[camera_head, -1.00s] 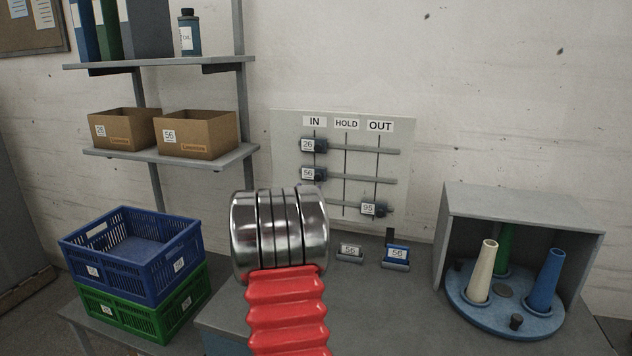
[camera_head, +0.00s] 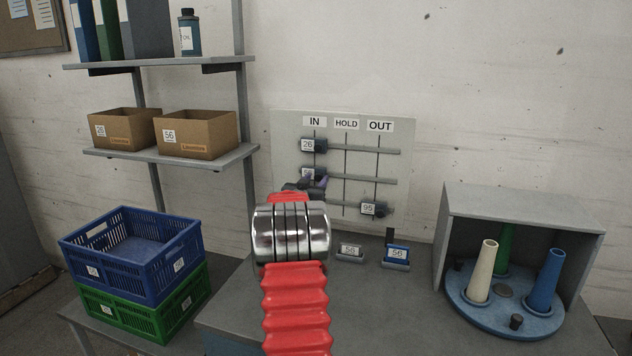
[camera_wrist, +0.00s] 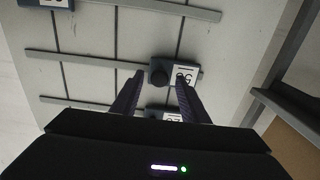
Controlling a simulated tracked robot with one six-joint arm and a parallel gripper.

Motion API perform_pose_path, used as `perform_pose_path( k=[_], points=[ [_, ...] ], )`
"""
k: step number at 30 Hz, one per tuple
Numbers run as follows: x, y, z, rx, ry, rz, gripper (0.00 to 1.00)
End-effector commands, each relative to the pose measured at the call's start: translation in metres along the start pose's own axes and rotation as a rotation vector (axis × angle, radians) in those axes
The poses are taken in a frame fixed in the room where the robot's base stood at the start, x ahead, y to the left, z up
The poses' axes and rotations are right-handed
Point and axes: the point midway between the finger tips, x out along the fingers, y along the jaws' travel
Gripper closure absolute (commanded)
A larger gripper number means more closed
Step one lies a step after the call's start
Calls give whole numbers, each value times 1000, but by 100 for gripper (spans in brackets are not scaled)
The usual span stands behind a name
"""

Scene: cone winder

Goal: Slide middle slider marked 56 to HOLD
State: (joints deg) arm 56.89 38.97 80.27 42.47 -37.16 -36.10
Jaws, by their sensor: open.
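The middle slider marked 56 (camera_head: 307,174) sits at the IN column on the middle rail of the wall board (camera_head: 288,125). My gripper (camera_head: 318,184) is in front of it and partly hides it. In the wrist view the board shows upside down. There my gripper (camera_wrist: 159,78) is open, its two fingertips on either side of the round dark knob of slider 56 (camera_wrist: 160,74). I cannot tell whether either fingertip touches it. The HOLD label (camera_head: 346,124) stands above the middle vertical line, to the right of IN.
Slider 26 (camera_head: 312,145) is at IN on the rail above. Slider 95 (camera_head: 374,209) is at OUT on the rail below. The middle rail (camera_head: 375,181) looks clear right of slider 56. A grey cabinet with cones (camera_head: 520,200) stands right, and stacked crates (camera_head: 135,290) stand left.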

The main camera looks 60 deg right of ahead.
Motion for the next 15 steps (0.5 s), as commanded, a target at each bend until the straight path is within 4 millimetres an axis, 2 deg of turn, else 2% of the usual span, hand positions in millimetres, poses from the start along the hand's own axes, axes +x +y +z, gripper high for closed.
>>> perform_pose_path(
  k=[5,15],
  points=[
    [0,0,0,0,0,0,59],
    [0,0,0,0,1,0,82]
  ],
)
